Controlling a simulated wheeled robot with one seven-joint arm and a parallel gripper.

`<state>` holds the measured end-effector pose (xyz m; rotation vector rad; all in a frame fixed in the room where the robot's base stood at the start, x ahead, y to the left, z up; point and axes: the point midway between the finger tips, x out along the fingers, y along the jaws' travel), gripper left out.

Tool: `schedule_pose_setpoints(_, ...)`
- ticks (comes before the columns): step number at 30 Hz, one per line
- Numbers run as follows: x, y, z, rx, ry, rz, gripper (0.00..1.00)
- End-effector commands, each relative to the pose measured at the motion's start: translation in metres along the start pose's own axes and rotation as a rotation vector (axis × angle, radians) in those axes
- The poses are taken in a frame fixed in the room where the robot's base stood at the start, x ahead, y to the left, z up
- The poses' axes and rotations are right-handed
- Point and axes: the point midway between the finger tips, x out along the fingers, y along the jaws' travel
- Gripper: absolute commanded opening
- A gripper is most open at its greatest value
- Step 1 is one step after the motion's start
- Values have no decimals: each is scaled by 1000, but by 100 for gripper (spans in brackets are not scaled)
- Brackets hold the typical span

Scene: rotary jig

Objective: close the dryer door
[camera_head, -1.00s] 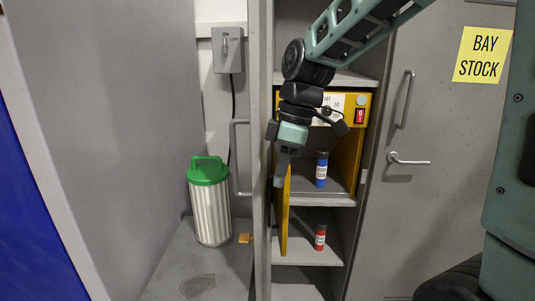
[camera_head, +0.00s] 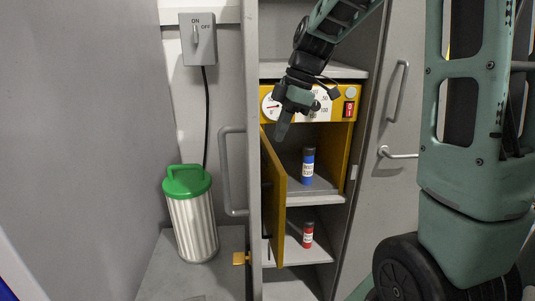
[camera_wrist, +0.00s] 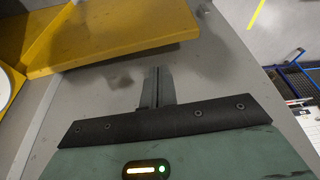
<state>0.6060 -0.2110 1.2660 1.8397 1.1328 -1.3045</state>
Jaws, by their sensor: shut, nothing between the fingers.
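The dryer is a yellow box with a dial and a red switch on its front panel (camera_head: 338,108), set in the grey cabinet. Its yellow door (camera_head: 272,205) stands open, swung out at the left side of the opening. A blue bottle (camera_head: 308,167) stands upright inside. My gripper (camera_head: 281,133) is shut and empty, pointing down near the upper part of the door, in front of the opening. In the wrist view, my shut fingers (camera_wrist: 157,82) are below the yellow door (camera_wrist: 112,38), with a gap in the picture; contact does not show.
A red bottle (camera_head: 307,235) stands on the shelf below. A grey cabinet door with a long handle (camera_head: 232,170) is at left, with a green-lidded canister (camera_head: 191,215) beyond it. A switch box (camera_head: 198,39) is on the wall. Another grey door (camera_head: 391,160) is at right.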

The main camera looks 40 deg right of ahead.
Motion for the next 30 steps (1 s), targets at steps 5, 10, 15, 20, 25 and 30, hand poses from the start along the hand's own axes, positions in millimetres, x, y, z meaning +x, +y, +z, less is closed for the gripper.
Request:
schedule_pose_setpoints(5,33,-1,-2,0,1,-7,0)
schedule_pose_setpoints(10,58,-1,-1,2,0,-5,0)
schedule_pose_setpoints(15,72,0,-1,0,0,-2,0)
schedule_pose_setpoints(20,76,-1,-1,0,0,-2,0)
schedule_pose_setpoints(25,75,0,-1,0,0,-1,0)
schedule_pose_setpoints(30,75,0,0,-7,0,-3,0)
